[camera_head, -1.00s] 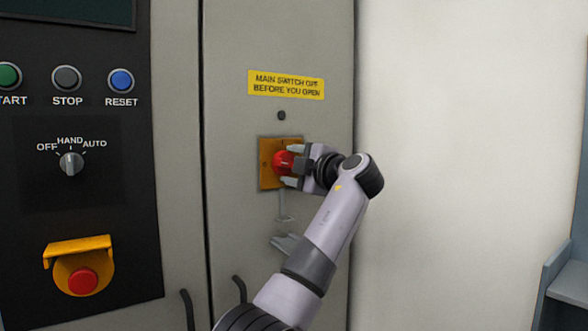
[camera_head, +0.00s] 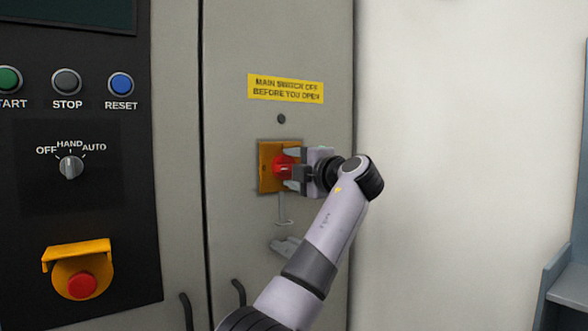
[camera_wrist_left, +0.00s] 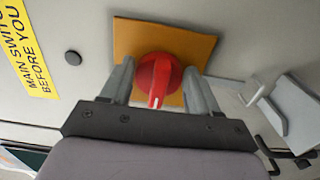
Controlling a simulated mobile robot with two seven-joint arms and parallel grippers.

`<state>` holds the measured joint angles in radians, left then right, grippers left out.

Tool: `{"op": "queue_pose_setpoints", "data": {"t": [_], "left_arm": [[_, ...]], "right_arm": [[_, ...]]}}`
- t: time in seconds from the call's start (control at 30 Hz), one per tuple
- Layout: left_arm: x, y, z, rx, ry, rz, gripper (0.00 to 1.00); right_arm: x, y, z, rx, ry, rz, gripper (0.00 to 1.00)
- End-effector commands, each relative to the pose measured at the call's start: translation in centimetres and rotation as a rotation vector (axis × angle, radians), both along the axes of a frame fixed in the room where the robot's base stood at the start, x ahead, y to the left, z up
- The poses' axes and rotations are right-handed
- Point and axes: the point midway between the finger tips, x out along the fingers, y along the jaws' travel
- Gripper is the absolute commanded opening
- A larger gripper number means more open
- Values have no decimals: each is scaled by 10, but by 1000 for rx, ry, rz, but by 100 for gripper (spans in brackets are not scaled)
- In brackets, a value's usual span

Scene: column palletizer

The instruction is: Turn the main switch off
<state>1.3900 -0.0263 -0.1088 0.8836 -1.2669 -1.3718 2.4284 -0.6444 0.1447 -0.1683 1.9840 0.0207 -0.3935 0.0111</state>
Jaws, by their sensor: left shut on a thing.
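The main switch is a red rotary knob (camera_head: 281,167) with a raised grip, on a square orange-yellow plate (camera_head: 265,184) on the grey cabinet door. My left gripper (camera_head: 290,170) reaches it from the right and is shut on the knob, one finger above and one below it in the head view. In the left wrist view the red knob (camera_wrist_left: 158,76) sits between the two grey fingers, with the yellow plate (camera_wrist_left: 190,45) behind it. The fingers hide part of the knob. My right gripper is not in view.
A yellow warning label (camera_head: 286,88) is above the switch. A metal door latch (camera_head: 286,246) is below it, close to my arm. The black control panel (camera_head: 105,200) at left carries buttons, a selector and a red emergency stop (camera_head: 82,285). The wall at right is clear.

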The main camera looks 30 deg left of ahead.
Motion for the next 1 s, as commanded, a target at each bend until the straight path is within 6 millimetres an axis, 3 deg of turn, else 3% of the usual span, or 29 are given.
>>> {"op": "queue_pose_setpoints", "data": {"t": [0.03, 0.1, 0.43, 0.8, 1.0], "left_arm": [[0, 0, 0, -1, 1, 0, 67], [0, 0, 0, 0, 1, 0, 85], [-1, -4, -1, 0, 1, -1, 85], [-22, -55, -2, 0, 0, -2, 85], [-27, -66, 0, 0, 1, 0, 85]], "right_arm": [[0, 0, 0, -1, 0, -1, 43], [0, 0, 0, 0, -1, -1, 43], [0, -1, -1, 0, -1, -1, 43], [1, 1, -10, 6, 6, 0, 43], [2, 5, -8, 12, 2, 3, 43]]}}
